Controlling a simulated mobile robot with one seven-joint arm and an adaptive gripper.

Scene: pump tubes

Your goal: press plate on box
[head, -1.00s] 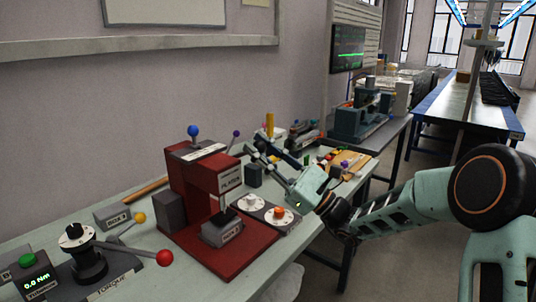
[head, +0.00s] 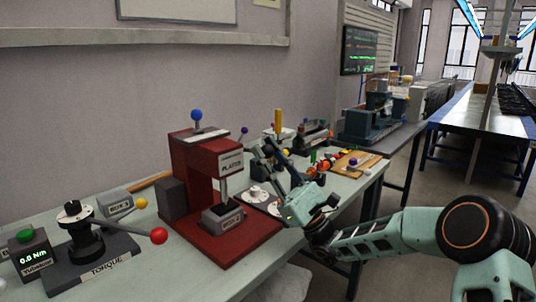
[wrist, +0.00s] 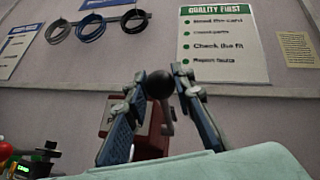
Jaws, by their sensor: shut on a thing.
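The red press (head: 184,165) stands on the bench in the head view, with a PLATE label (head: 231,163) on its head. A grey box marked BOX 2 (head: 224,219) sits on its red base, under the press's thin vertical rod (head: 224,190). A blue knob (head: 196,115) tops the press and a purple knob (head: 243,130) rises behind its right side. My gripper (head: 265,151) is right of the press head. In the wrist view its fingers (wrist: 164,78) are closed on a dark ball knob (wrist: 159,85) on a grey rod; the red press shows behind.
A torque stand (head: 82,235) with a red-knobbed lever and BOX 3 (head: 115,204) stand left of the press. White round dials (head: 258,195) lie close to its right. A wooden board with small coloured parts (head: 357,163) is farther right. Floor is open right of the bench.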

